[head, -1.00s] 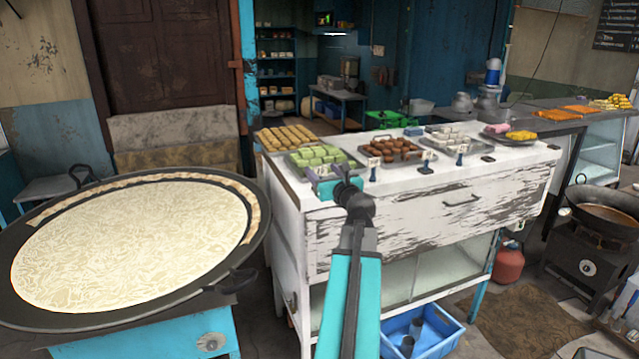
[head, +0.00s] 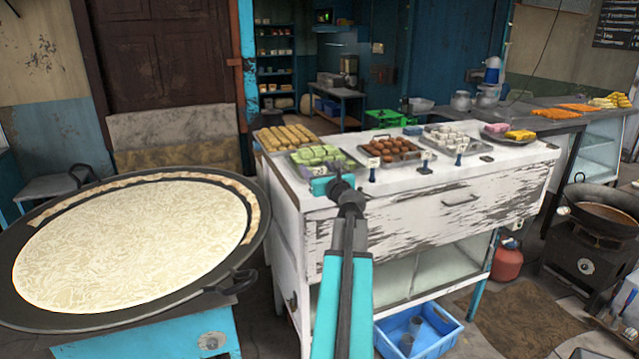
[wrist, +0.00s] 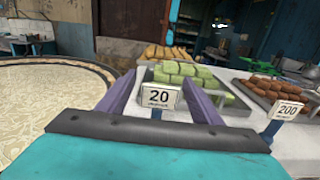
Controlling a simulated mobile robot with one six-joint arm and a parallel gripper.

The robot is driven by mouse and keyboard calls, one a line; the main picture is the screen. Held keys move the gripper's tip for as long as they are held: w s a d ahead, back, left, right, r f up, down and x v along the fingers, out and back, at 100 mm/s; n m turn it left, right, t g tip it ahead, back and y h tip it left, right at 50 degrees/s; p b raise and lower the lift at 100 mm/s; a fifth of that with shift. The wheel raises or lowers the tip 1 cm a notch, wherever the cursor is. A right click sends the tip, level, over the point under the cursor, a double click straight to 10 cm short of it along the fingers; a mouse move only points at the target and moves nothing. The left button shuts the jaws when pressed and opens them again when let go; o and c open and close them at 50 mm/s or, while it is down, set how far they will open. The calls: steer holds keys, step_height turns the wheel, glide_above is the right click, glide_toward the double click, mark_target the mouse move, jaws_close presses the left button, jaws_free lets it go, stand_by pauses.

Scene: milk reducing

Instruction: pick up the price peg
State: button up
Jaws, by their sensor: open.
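The price peg (wrist: 160,98) with a white card reading "20" stands upright in the wrist view, on a blue stem, in front of a tray of green sweets. My gripper (wrist: 157,80) is open, with one purple finger on each side of the peg. I cannot tell whether either finger touches it. In the head view my gripper (head: 322,180) is at the front left edge of the white counter (head: 400,190). The "20" peg is not clearly visible there.
A second peg (wrist: 286,110) reading "200" stands to the right, beside a tray of brown sweets (wrist: 270,94). Other pegs (head: 426,160) line the counter front. A wide round pan (head: 130,245) is at the left. The green sweets (head: 320,154) lie close behind my gripper.

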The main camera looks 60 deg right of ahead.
steer(key=shift+x, duration=0.95)
steer(key=c, duration=1.1)
steer(key=shift+c, duration=0.2)
steer(key=shift+r, duration=0.1)
step_height(320, 180, up, 10)
